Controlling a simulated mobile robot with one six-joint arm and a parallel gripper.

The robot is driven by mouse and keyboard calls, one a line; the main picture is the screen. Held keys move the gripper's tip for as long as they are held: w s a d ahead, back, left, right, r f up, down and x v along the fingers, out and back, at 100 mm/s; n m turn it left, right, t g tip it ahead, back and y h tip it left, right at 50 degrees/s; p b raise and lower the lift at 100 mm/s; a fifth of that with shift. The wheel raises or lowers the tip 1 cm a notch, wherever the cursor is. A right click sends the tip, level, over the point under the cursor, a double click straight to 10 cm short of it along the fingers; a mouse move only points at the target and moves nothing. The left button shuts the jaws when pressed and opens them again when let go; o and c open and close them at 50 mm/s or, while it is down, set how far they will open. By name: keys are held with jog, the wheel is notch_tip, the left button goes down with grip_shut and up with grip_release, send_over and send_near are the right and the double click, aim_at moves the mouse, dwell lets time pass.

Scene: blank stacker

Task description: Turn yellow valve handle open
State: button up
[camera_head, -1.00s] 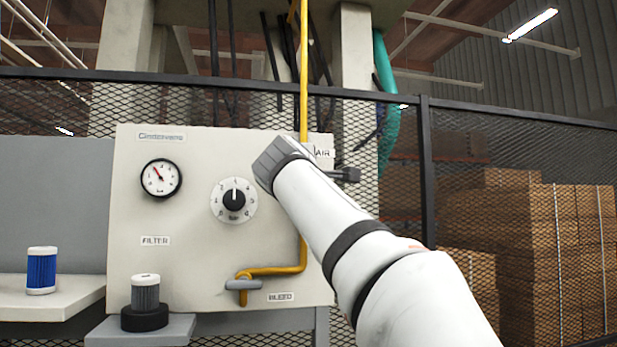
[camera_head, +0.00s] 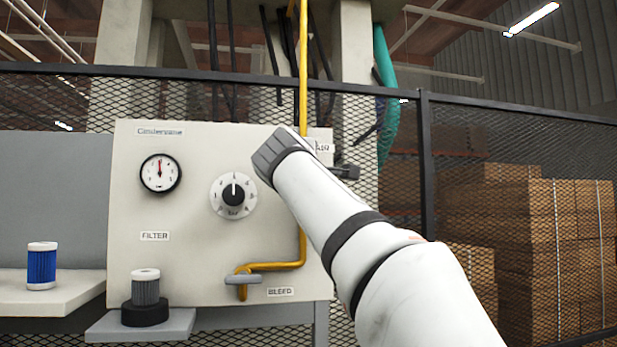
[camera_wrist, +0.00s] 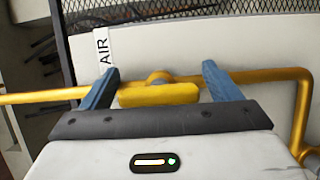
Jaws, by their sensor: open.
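The yellow valve handle (camera_wrist: 158,95) shows in the wrist view as a short flat bar. It lies lengthwise along the yellow pipe (camera_wrist: 50,97), nearly parallel to it. My gripper (camera_wrist: 160,67) is open, with one blue finger beyond each end of the handle; I cannot tell whether either finger touches it. In the head view my gripper (camera_head: 279,156) is at the panel's upper right, by the AIR label (camera_head: 323,147), and hides the handle. The pipe (camera_head: 303,75) runs down behind it. The pressure gauge (camera_head: 160,173) has its needle pointing about straight up.
The pale panel (camera_head: 200,270) also carries a round dial (camera_head: 233,195) and a grey bleed handle (camera_head: 243,280). A grey filter (camera_head: 145,288) stands in a black holder on a small shelf. A blue filter (camera_head: 41,266) stands on the left ledge. Mesh fencing surrounds the panel.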

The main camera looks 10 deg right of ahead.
jog(key=shift+s+a+f+b, duration=0.1)
jog(key=shift+s+a+b, duration=0.2)
jog(key=shift+s, duration=0.2)
jog(key=b+v, duration=0.2)
jog(key=v, duration=0.4)
jog(key=shift+s, duration=0.4)
